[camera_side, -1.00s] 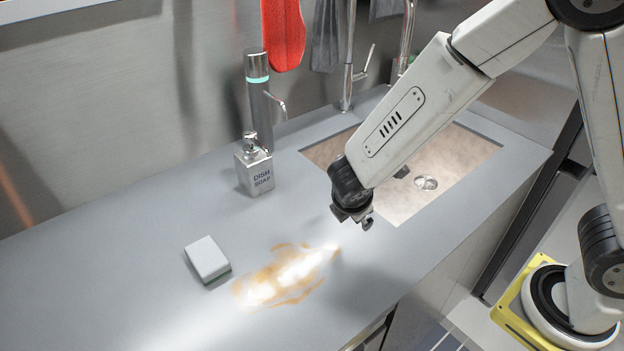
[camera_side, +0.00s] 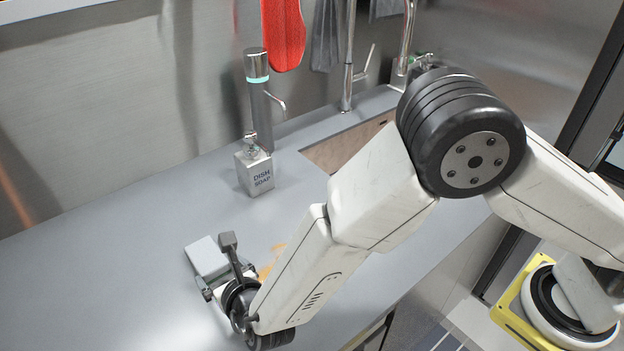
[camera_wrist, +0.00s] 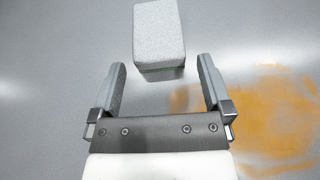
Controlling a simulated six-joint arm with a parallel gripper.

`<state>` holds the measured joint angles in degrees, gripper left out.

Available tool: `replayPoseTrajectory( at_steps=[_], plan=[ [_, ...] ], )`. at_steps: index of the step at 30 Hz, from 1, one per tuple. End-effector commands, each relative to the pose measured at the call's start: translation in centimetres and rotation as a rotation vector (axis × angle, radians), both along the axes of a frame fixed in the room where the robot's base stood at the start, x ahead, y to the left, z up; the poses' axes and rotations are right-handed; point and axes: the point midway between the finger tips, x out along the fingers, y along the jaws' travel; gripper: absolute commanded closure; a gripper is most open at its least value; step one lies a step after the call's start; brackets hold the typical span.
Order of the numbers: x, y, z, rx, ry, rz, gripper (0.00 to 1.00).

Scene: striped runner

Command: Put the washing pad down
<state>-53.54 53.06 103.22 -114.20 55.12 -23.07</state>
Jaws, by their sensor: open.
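The washing pad (camera_side: 205,256) is a pale grey-white block lying on the grey counter, at the lower left in the side view. In the wrist view the pad (camera_wrist: 158,35) lies just beyond the fingertips, with a thin green layer low on its near face. My gripper (camera_wrist: 160,72) is open and empty, its two fingers apart with bare counter between them. In the side view my gripper (camera_side: 206,287) is low beside the pad and hides part of it. I cannot tell from that view whether they touch.
An orange stain (camera_wrist: 278,115) spreads on the counter right of my gripper. The sink (camera_side: 345,148) is at the back right, partly hidden by my arm. The counter's left side is clear.

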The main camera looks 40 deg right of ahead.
Motion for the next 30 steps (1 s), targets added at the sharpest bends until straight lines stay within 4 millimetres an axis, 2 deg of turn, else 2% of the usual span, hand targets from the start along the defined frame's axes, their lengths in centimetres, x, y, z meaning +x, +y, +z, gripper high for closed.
replayPoseTrajectory(
  at_steps=[8,16,25,30],
  plan=[
    [0.2,0.4,-0.2,-0.008,-0.007,0.017,0.0],
    [2.0,0.3,-1.0,-0.008,-0.006,0.015,0.0],
    [2.5,0.4,-1.2,-0.006,-0.006,0.016,0.0],
    [3.6,0.2,-1.8,-0.007,-0.006,0.013,0.0]
  ],
)
